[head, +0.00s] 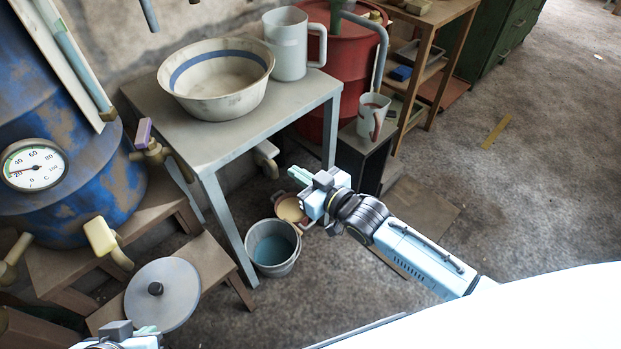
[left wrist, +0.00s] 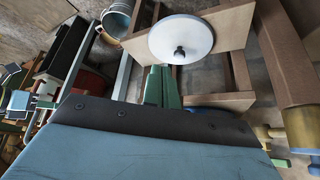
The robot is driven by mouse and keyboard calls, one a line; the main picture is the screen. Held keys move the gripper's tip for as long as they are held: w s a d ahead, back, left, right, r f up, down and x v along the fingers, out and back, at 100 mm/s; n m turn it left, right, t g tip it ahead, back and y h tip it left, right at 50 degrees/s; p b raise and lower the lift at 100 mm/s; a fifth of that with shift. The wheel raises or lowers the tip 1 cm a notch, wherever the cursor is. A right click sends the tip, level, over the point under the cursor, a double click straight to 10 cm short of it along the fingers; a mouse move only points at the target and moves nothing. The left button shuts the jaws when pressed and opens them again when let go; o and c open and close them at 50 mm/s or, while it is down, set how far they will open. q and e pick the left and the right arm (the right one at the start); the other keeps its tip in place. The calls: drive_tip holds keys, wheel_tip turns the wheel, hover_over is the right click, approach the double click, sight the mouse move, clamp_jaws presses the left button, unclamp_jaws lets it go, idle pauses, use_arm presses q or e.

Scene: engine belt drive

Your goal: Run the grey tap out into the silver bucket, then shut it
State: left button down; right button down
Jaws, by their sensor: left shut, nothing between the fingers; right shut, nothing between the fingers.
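A pale grey-white fitting (head: 266,154), which looks like the grey tap, shows behind the table legs; its outlet and handle position are unclear. The silver bucket (head: 252,262) stands upright on the floor beside the table's front leg, with bluish liquid or a bluish inside. It also shows at the top of the left wrist view (left wrist: 118,20). My right gripper (head: 300,178) is shut and empty, in front of the table's right side, up and right of the bucket in the picture. My left gripper (head: 148,331) is shut and empty at the bottom left; its green fingers (left wrist: 162,84) point toward a round lid.
A blue barrel (head: 70,190) has purple-handled (head: 144,134) and yellow-handled (head: 102,237) taps. The table (head: 262,117) bears a basin and a jug. A tan bowl (head: 289,209) sits behind the bucket.

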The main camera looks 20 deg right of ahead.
use_arm(q)
drive_tip(key=shift+s+a+f+g+y+p, duration=0.15)
drive_tip(key=shift+s+a+f+g, duration=0.2)
drive_tip(key=shift+s, duration=0.3)
drive_tip(key=shift+s+a+f+g+y+p, duration=0.1)
drive_tip(key=shift+s+f+g+p, duration=0.1)
drive_tip(key=shift+s+f+g, duration=0.3)
drive_tip(key=shift+s+a+f+g+y+p, duration=0.2)
drive_tip(key=shift+s+g, duration=0.25)
drive_tip(key=shift+s, duration=0.4)
